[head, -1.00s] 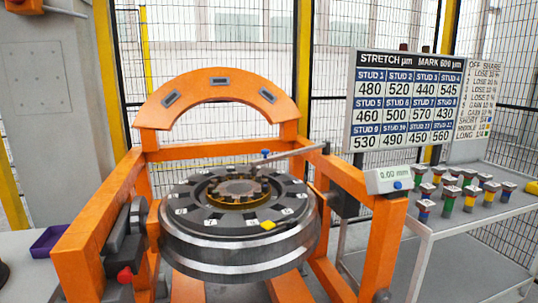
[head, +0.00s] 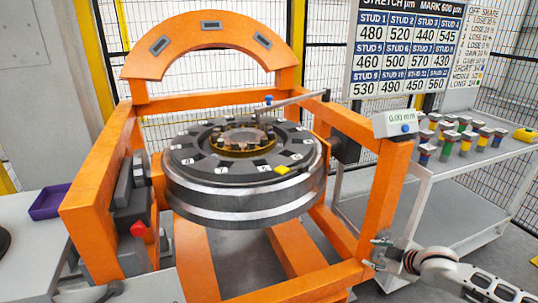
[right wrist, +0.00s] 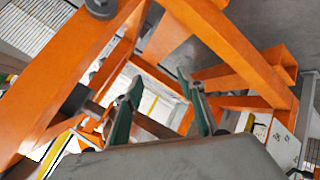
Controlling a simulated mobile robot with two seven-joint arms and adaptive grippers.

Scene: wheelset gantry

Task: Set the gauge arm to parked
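The grey gauge arm (head: 297,99) reaches left from a pivot on the right side of the orange gantry, over the wheel (head: 240,178). A blue knob (head: 268,100) is at its inner end. A gauge display (head: 396,124) reading 0.00 mm sits on the right front post. My right gripper (head: 378,252) is low by that post's foot, well below and apart from the gauge arm. In the right wrist view its two fingers (right wrist: 163,103) are spread with nothing between them. Small grey parts at the bottom left edge of the head view may be my left gripper; its state is unclear.
The orange gantry frame (head: 92,190) surrounds the wheel, with an arch (head: 210,42) behind. A shelf trolley (head: 440,165) with coloured studs stands right, below a stretch-value board (head: 408,50). A purple tray (head: 48,201) lies left. Mesh fencing closes the back.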

